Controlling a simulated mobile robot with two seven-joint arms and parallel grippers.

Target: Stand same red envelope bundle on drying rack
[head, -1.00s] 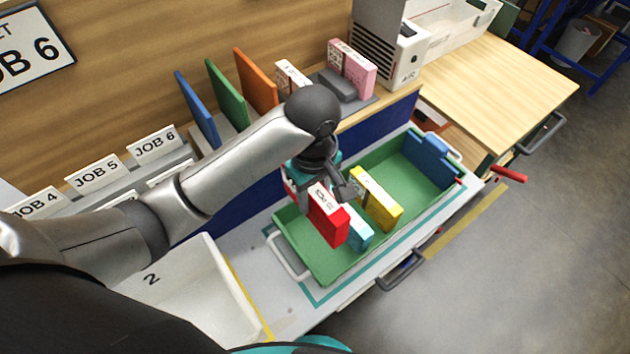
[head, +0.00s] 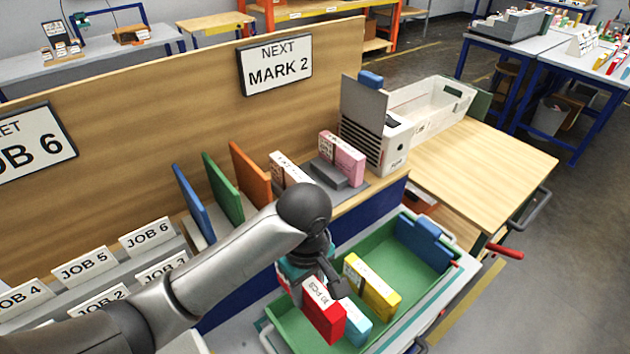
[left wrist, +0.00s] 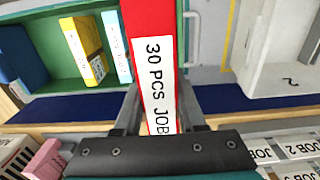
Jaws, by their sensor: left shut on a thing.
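The red envelope bundle (head: 324,314) has a white label; in the left wrist view (left wrist: 150,28) the label reads "30 PCS JOB". My left gripper (head: 313,286) is shut on the bundle's upper edge. The bundle is upright at the near left end of the green tray (head: 285,325), beside a light blue bundle (head: 357,326). I cannot tell whether its bottom touches the tray floor. A grey rack with blue (head: 194,203), green (head: 222,187) and orange (head: 252,173) upright panels stands on the shelf behind; I cannot tell whether it is the drying rack. My right gripper is out of view.
A yellow bundle (head: 371,287) and dark blue bundles (head: 424,243) stand in the tray. White (head: 289,168) and pink (head: 342,158) bundles stand right of the panels, near a white machine (head: 376,147). JOB cards (head: 84,266) line the left. The right wooden tabletop (head: 480,170) is clear.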

